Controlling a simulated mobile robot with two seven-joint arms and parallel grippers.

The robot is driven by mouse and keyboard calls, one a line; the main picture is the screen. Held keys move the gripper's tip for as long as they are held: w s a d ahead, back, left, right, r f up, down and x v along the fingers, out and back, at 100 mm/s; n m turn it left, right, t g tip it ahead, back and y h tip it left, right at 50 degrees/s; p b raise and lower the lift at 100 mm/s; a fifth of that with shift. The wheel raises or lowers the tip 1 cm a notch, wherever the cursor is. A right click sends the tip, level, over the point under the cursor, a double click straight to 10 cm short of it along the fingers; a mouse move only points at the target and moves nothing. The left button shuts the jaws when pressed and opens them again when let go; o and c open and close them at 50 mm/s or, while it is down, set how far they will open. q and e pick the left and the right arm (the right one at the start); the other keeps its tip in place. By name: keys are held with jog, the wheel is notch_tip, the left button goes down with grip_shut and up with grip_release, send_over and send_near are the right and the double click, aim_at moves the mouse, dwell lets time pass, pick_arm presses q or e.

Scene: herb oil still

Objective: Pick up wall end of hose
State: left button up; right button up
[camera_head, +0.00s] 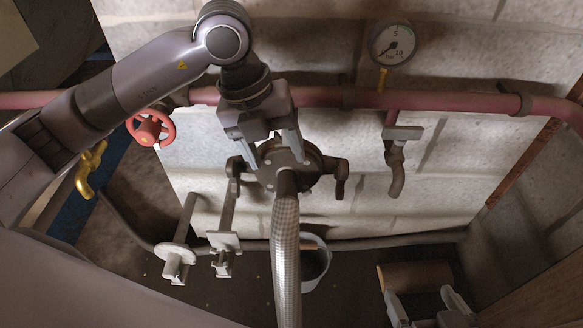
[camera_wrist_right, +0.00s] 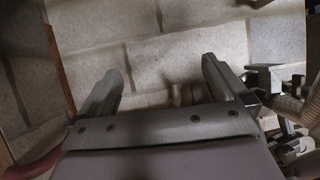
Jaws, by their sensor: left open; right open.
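The silver braided hose (camera_head: 286,250) runs down the middle of the head view. Its upper end meets a dark round flange (camera_head: 309,172) with clamp handles at the wall. My left gripper (camera_head: 271,154) is open, its fingers pointing down over the flange and hose end. I cannot tell whether they touch it. My right gripper (camera_head: 430,303) is open and empty at the bottom edge, right of the hose and apart from it. In the right wrist view, its fingers (camera_wrist_right: 165,85) are spread with nothing between them. A ribbed length, likely the hose, shows at that view's right edge.
A pink pipe (camera_head: 320,97) crosses the wall, with a gauge (camera_head: 391,43) and a tap (camera_head: 396,165). A red valve wheel (camera_head: 150,127) and a brass tap (camera_head: 89,170) are at left. Brackets (camera_head: 222,243) and a bucket (camera_head: 314,262) are low down.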

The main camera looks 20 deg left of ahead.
aim_at(286, 174)
pick_arm(q)
jog(key=x, duration=0.3)
jog(key=b+x, duration=0.1)
jog(key=x, duration=0.2)
jog(key=shift+s+d+f, duration=0.1)
jog(key=shift+s, duration=0.05)
grip_shut()
dwell(1.2)
jog(key=shift+r, duration=0.3)
